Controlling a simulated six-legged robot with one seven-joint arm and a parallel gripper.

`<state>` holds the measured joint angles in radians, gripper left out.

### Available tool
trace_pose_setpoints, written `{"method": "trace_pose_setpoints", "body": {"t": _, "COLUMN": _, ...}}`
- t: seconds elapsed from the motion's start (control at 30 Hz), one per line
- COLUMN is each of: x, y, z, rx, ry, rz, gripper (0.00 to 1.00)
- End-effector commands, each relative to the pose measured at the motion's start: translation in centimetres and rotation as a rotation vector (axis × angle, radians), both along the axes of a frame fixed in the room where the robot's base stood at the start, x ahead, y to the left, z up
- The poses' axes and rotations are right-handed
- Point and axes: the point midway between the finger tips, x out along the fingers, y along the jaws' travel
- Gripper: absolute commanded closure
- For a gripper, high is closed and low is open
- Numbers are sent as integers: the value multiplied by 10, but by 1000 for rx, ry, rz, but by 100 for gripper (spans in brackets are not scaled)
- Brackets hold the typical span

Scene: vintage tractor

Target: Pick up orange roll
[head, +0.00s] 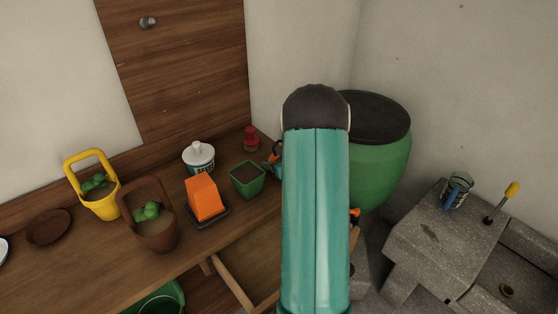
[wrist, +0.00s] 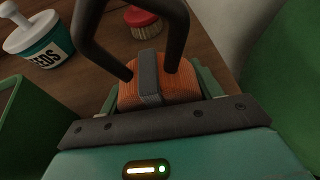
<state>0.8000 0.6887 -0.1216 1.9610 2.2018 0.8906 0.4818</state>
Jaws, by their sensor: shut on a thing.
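The orange roll (wrist: 158,91), ribbed and with a grey band across its middle, shows in the wrist view at the mouth of my gripper (wrist: 152,82). My gripper is shut on it, with teal parts at its left and right sides. Two dark curved bars come down over the roll from the top of the view. In the head view my teal arm hides most of the gripper and roll. Whether the roll touches the bench cannot be told.
On the wooden bench (head: 90,262) stand a seeds tub (head: 199,160), a red-topped brush (head: 251,140), a green pot (head: 247,180), an orange block (head: 204,197), a brown basket (head: 155,234) and a yellow basket (head: 100,206). A green barrel (head: 382,168) stands right of my arm.

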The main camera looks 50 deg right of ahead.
Motion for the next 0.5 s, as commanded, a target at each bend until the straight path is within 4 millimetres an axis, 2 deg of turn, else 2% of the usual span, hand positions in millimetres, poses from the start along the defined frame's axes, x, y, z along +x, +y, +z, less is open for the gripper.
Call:
{"method": "trace_pose_setpoints", "body": {"t": 0.27, "x": 0, "y": 0, "z": 4, "rx": -1, "ry": -2, "rz": 0, "gripper": 64}}
{"method": "trace_pose_setpoints", "body": {"t": 0.37, "x": 0, "y": 0, "z": 11, "rx": -3, "ry": -3, "rz": 0, "gripper": 64}}
{"method": "trace_pose_setpoints", "body": {"t": 0.5, "x": 0, "y": 0, "z": 32, "rx": -5, "ry": -4, "rz": 1, "gripper": 64}}
